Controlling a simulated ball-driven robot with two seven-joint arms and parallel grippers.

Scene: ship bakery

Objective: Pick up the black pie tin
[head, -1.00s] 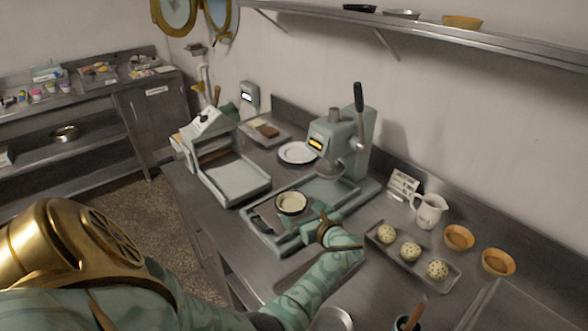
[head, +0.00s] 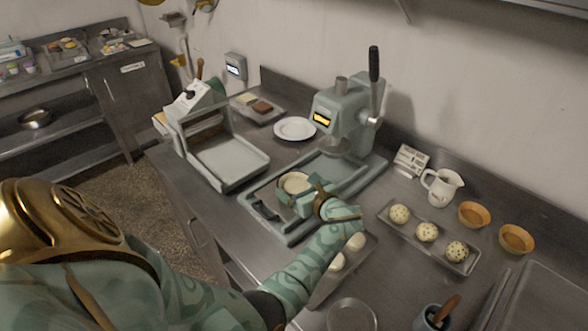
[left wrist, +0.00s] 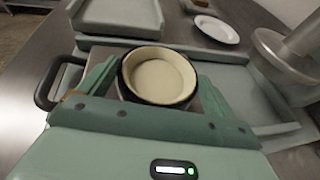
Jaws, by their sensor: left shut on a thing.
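The black pie tin (left wrist: 124,86) is lined with pale dough (left wrist: 160,75). In the left wrist view it sits between the two green fingers of my left gripper (left wrist: 158,82), which is shut on it. In the head view the dough-lined tin (head: 294,182) is at the front part of the grey-green press's base, partly hidden by the gripper. I cannot tell whether it touches the base. The tin looks level. My right gripper is not in view.
The press (head: 341,115) with its upright lever stands just behind the tin. A dough sheeter (head: 228,160) is to the left and a white plate (head: 295,128) behind.

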